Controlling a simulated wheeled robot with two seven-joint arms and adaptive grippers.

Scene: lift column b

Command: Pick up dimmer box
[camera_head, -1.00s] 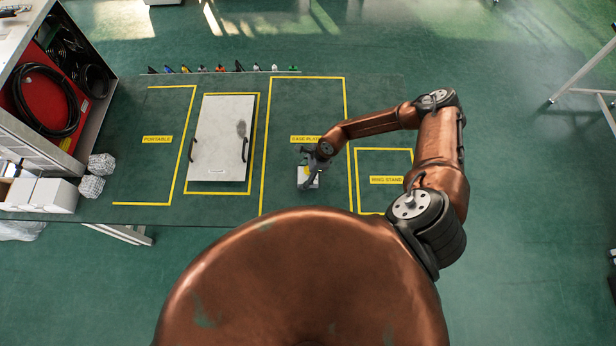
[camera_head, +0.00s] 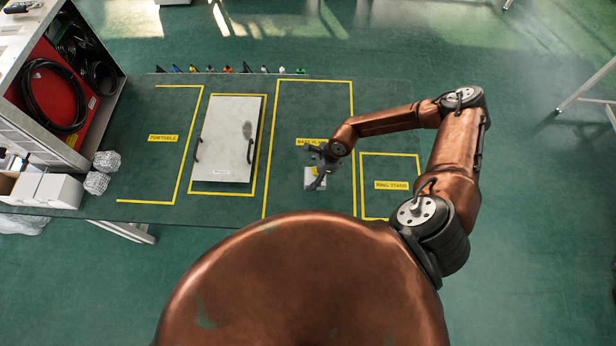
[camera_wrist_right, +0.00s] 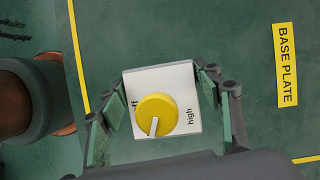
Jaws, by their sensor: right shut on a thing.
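The dimmer box (camera_wrist_right: 184,79) is a white box with a round yellow knob, with "high" and part of "off" printed on its face. In the right wrist view it sits between the two fingers of my right gripper (camera_wrist_right: 165,103), which is shut on it. In the head view the dimmer box (camera_head: 311,184) shows as a small pale block under my right gripper (camera_head: 317,172), inside the yellow outline of the base plate zone. Whether it touches the table cannot be told. My left gripper is not in view.
A white panel with two dark handles (camera_head: 225,140) lies left of the gripper on the green table (camera_head: 140,185). Several small coloured items (camera_head: 228,70) line the far edge. A cabinet with black cable (camera_head: 50,95) and white boxes (camera_head: 55,190) stand at left. The ring stand outline (camera_head: 390,205) is empty.

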